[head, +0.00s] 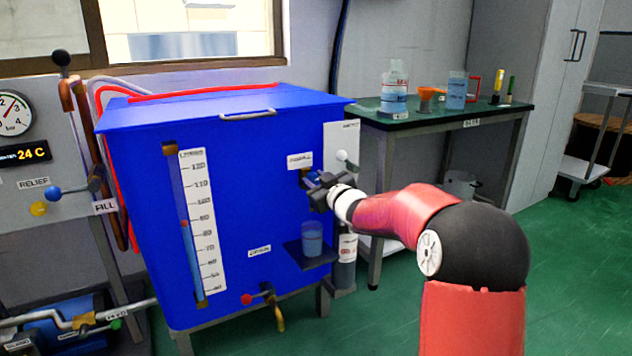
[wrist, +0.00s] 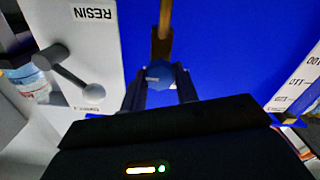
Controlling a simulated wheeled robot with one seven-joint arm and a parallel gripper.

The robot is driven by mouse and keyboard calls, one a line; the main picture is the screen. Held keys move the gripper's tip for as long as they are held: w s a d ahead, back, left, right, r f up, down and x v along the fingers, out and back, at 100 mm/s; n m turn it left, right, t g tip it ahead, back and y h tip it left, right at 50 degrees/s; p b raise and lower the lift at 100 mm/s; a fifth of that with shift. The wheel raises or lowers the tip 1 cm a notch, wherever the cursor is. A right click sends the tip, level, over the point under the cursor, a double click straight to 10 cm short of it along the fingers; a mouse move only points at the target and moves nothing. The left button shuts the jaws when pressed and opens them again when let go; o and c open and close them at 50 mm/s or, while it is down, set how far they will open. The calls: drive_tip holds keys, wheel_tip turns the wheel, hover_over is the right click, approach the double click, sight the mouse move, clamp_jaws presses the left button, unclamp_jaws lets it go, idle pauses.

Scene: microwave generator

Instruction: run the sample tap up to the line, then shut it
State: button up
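The blue tank (head: 235,215) stands at the middle left of the head view. The sample tap's blue knob (wrist: 160,74) is between my gripper's fingers in the wrist view, with a brown metal stem (wrist: 163,35) behind it. My gripper (head: 316,190) is at the tank's front, and its fingers appear closed against both sides of the knob. In the head view the gripper hides most of the tap. A clear beaker (head: 312,240) with a bluish look stands on a small dark shelf (head: 296,254) below the tap. Its fill line and exact level are too small to tell.
A white panel marked RESIN (wrist: 85,35) with a grey lever is beside the tap. A green-topped bench (head: 440,115) with glassware stands behind right. The green floor (head: 565,260) at right is clear.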

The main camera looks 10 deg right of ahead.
drive_tip(key=shift+c, duration=1.2)
drive_tip(key=shift+a+f+n+b, duration=0.1)
drive_tip(key=shift+f+n+b, duration=0.1)
drive_tip(key=shift+n+b, duration=0.8)
drive_tip(key=shift+r+n, duration=0.15)
drive_tip(key=shift+n, duration=0.25)
drive_tip(key=o, duration=1)
drive_tip(key=shift+s, duration=0.1)
drive_tip(key=v, duration=0.7)
drive_tip(key=shift+s+r, duration=0.1)
drive_tip(key=shift+s, duration=0.2)
